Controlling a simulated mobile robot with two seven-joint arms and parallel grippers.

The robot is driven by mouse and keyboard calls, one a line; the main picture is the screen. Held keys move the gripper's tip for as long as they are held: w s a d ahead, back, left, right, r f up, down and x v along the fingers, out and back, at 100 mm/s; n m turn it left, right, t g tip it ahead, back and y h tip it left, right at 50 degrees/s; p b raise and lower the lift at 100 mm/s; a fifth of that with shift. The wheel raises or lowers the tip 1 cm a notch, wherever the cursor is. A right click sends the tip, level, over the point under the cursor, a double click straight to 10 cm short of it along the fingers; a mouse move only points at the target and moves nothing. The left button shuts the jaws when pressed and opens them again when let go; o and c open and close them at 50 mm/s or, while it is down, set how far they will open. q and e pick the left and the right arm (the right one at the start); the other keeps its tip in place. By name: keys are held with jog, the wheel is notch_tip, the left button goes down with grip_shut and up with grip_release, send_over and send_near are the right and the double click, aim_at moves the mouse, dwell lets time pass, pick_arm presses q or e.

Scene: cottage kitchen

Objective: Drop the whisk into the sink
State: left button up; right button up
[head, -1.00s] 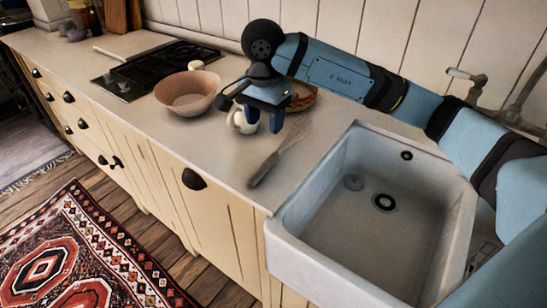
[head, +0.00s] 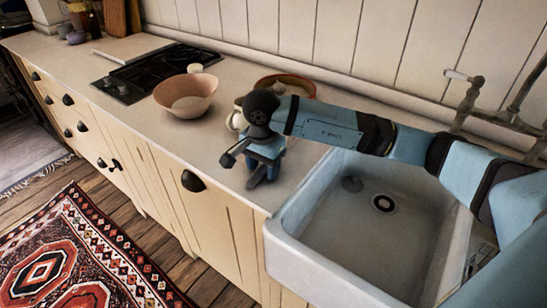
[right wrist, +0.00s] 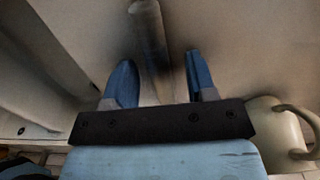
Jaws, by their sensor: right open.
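The whisk (right wrist: 148,30) lies on the counter; in the right wrist view its handle runs between my two blue fingers. In the head view my gripper and wrist hide the whisk. My right gripper (head: 249,168) is open and low over the counter, close to the front edge; it also shows in the right wrist view (right wrist: 160,80), with a finger on each side of the handle. The white sink (head: 305,258) is just right of the gripper, and its basin looks empty. My left gripper is not in view.
A cream mug (head: 236,120) stands close behind my right gripper and shows in the right wrist view (right wrist: 278,130). A pinkish bowl (head: 186,92), a plate (head: 270,80) and a black hob (head: 150,70) are farther along the counter. A tap (head: 467,100) rises behind the sink.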

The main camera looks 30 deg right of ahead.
grip_shut()
dwell(0.4)
notch_tip(320, 180, up, 20)
jog(key=shift+p, duration=0.45)
